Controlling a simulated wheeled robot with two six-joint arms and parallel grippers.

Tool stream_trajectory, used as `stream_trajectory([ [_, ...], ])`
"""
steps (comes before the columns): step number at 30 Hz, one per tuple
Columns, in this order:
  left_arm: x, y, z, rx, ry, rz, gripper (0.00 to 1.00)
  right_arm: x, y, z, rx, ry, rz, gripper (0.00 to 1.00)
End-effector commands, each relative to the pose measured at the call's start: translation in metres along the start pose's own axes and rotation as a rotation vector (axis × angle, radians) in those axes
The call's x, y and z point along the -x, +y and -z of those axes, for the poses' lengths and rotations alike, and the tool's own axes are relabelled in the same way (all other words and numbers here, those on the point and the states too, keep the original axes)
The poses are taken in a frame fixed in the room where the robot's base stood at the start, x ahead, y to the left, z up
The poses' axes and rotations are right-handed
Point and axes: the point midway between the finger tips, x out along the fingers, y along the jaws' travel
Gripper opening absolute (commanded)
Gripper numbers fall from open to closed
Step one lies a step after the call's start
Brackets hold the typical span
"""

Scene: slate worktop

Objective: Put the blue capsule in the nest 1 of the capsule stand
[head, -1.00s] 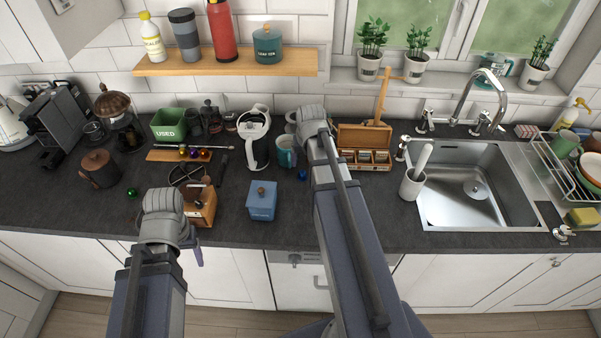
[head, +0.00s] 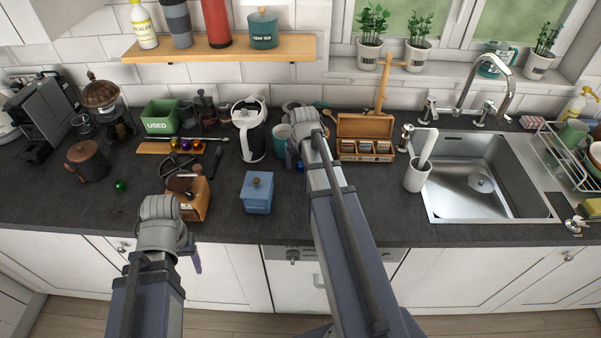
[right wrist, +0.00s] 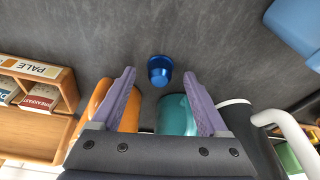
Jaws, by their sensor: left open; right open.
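The blue capsule (head: 299,166) lies on the dark worktop just in front of the teal mug, partly beside my right arm. It also shows in the right wrist view (right wrist: 160,69), ahead of and between the open fingertips. My right gripper (right wrist: 160,80) is open and empty; in the head view the arm hides most of it. The capsule stand (head: 152,148) is the low wooden board at left, with gold, purple and red capsules on it; its nest numbers are unreadable. My left gripper (head: 184,255) is open, low at the front edge, its fingers mostly hidden.
The teal mug (head: 281,140) and an orange item (right wrist: 103,98) are close to my right fingers. A tea box (head: 365,150) is to the right, a kettle (head: 250,130) to the left.

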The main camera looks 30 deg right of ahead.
Motion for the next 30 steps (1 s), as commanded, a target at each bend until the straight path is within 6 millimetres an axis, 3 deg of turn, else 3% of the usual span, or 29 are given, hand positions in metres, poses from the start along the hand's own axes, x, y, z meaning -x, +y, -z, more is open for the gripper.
stream_trajectory([
  [8,-0.0021,0.0002,0.0001,0.0,0.0,0.0,0.67,-0.0022,0.0003,0.0003,-0.001,0.0,0.0,0.76],
  [27,-0.0022,0.0002,0.0001,0.0,0.0,0.0,0.67,-0.0023,0.0003,0.0002,-0.001,0.0,0.0,0.04],
  [30,-0.0022,0.0002,0.0001,0.0,0.0,0.0,0.67,-0.0023,0.0003,0.0001,-0.001,0.0,0.0,0.0],
])
